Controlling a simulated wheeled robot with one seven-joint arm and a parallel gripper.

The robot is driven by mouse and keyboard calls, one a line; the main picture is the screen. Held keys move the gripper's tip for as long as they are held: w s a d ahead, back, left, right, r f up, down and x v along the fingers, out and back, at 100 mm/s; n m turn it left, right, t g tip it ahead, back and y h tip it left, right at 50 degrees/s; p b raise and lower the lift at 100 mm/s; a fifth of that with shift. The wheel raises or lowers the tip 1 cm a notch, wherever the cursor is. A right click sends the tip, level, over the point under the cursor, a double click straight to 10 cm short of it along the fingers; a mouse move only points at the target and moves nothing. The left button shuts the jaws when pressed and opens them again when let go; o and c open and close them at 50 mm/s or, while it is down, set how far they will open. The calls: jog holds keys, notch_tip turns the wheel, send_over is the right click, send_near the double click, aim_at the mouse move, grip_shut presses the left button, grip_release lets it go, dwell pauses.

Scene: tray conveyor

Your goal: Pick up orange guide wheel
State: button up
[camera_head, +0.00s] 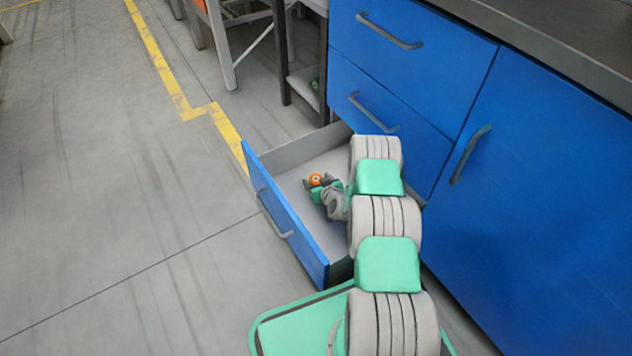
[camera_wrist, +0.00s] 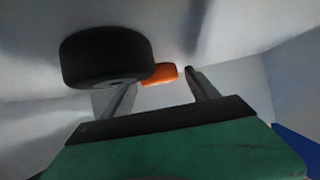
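The orange guide wheel (camera_head: 316,179) lies in the open blue drawer, small in the head view, with a darker centre. In the wrist view its orange side (camera_wrist: 160,74) shows between and just beyond my two fingertips. My gripper (camera_head: 322,184) reaches down into the drawer right at the wheel. In the wrist view my gripper (camera_wrist: 162,80) has its fingers spread, with a visible gap between the right finger and the wheel. The left fingertip is close to the wheel, and I cannot tell whether they touch.
A black round wheel-like thing (camera_wrist: 107,58) is close on the left in the wrist view, beside the left finger. The drawer (camera_head: 292,225) has walls around my gripper. The blue cabinet (camera_head: 540,190) stands to the right; open floor (camera_head: 110,200) lies left.

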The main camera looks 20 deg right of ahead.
jog(key=c, duration=1.3)
